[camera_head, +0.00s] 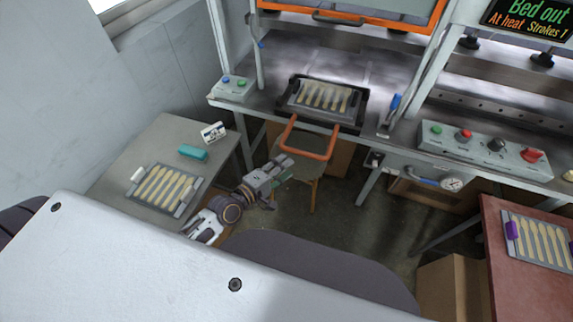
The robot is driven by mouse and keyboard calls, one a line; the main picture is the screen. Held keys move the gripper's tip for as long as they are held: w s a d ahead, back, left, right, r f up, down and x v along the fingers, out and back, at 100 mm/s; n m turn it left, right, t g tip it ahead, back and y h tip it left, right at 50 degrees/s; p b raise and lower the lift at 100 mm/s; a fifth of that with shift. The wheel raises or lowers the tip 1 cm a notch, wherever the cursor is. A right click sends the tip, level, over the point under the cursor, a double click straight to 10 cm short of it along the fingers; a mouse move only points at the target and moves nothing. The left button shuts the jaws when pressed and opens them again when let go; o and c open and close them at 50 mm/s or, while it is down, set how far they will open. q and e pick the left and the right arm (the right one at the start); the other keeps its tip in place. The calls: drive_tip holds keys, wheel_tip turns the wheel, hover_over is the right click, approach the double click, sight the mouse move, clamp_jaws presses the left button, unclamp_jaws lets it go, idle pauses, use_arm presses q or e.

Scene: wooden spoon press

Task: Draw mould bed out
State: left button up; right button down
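The mould bed (359,108) is a dark frame at the front of the press table. Its tray (318,113) holds several pale wooden spoons. An orange U-shaped handle (318,155) sticks out from its front, over the table's edge. My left gripper (287,166) is just below and left of the handle, close to its left corner. The picture is too small to tell whether it touches the handle or how far its fingers are apart. My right gripper is out of view. The press display (532,17) reads "Bed out", "At heat" and "Strokes 1".
A grey side table (160,137) at left holds a spoon tray (146,204), a teal block (193,152) and a small card (213,132). A stool (307,169) stands below the handle. A control box (482,148) is at right, above a red table (513,290) with another tray.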

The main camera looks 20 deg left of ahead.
use_arm(q)
drive_tip(key=shift+s+a+r, duration=0.1)
drive_tip(key=shift+s, duration=0.25)
drive_tip(key=shift+m, duration=0.3)
idle(0.4)
